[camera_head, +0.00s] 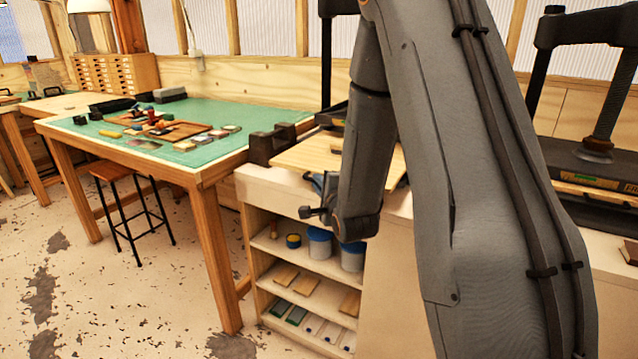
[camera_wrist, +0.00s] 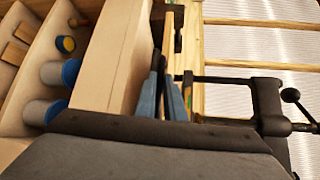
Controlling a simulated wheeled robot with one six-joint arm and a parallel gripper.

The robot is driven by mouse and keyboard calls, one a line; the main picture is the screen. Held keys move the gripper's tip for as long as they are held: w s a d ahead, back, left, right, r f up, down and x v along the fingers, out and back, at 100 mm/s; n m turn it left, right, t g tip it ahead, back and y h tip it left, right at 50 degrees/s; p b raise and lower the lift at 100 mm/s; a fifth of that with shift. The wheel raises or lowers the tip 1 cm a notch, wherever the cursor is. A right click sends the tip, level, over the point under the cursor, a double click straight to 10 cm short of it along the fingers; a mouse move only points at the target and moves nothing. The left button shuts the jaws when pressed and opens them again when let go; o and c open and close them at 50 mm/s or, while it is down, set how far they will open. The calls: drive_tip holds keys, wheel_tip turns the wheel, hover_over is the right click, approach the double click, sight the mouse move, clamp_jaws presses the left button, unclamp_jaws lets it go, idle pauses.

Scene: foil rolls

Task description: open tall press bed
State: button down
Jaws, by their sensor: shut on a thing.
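The tall press (camera_head: 326,62) is a black frame on the bench, mostly hidden behind my arm in the head view. In the wrist view its dark frame (camera_wrist: 268,105) appears sideways at the right. Its bed is a pale wooden board (camera_head: 318,155) at the bench front, partly covered by my arm. In the head view my gripper is mostly hidden behind my wrist.
A second black press (camera_head: 598,150) stands at right on the bench. A black vise (camera_head: 270,146) sits left of the bed. Open shelves (camera_head: 262,245) below hold tubs and blocks. A green-topped table (camera_head: 270,118) and a stool (camera_head: 118,170) stand left; the floor in front is clear.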

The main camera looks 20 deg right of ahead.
drive_tip(key=shift+s+d+f, duration=0.15)
drive_tip(key=shift+d+f, duration=0.05)
drive_tip(key=shift+d, duration=0.05)
drive_tip(key=c, duration=1.9)
unclamp_jaws()
drive_tip(key=shift+d+r, duration=0.1)
drive_tip(key=shift+d, duration=0.05)
drive_tip(key=shift+o, duration=0.3)
drive_tip(key=shift+a, duration=0.3)
drive_tip(key=s+r+b, duration=0.1)
drive_tip(key=s, duration=0.6)
drive_tip(key=shift+s+a, duration=0.15)
drive_tip(key=shift+s, duration=0.2)
